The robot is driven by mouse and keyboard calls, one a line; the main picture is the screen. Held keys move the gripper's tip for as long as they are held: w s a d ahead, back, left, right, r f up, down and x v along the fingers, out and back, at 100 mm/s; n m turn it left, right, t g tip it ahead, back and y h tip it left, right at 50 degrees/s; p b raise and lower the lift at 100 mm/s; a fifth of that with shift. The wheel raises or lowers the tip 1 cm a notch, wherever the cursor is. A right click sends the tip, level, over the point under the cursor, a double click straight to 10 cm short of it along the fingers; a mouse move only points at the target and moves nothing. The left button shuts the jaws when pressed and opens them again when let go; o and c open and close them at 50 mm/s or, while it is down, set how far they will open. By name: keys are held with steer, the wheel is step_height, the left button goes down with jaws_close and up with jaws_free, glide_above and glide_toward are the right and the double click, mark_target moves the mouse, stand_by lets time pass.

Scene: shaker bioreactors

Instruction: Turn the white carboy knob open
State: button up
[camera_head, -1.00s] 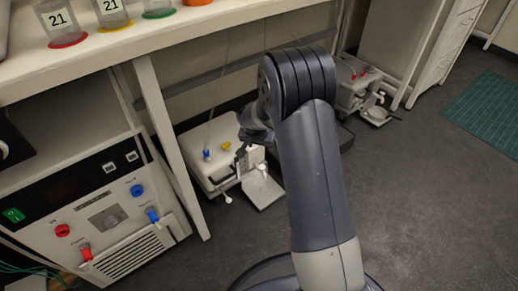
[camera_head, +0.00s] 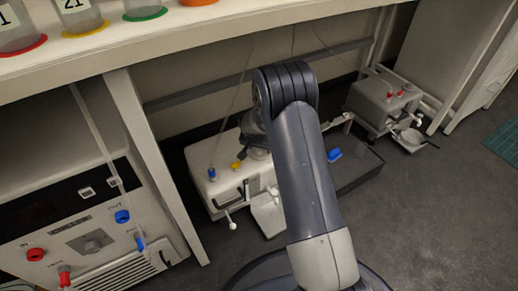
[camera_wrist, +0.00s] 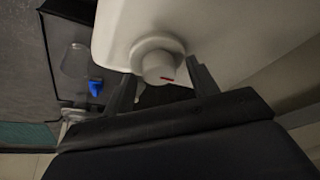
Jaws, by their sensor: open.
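The white carboy (camera_head: 230,185) stands on the floor under the bench, with a blue and a yellow cap on top. In the wrist view the carboy wall (camera_wrist: 245,35) fills the upper right. The white round knob (camera_wrist: 158,66) sticks out from it, with a red mark on its face. My gripper (camera_wrist: 160,68) is open, one finger to the left and one to the right of the knob. I cannot tell whether either finger touches it. In the head view my arm hides the fingertips and the knob.
A dark tray (camera_head: 358,172) with a blue item (camera_head: 334,155) lies right of the carboy. A bench leg (camera_head: 155,165) and a control box (camera_head: 85,235) are at left. Open floor (camera_head: 430,220) lies at right.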

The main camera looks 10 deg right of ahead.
steer(key=c, duration=1)
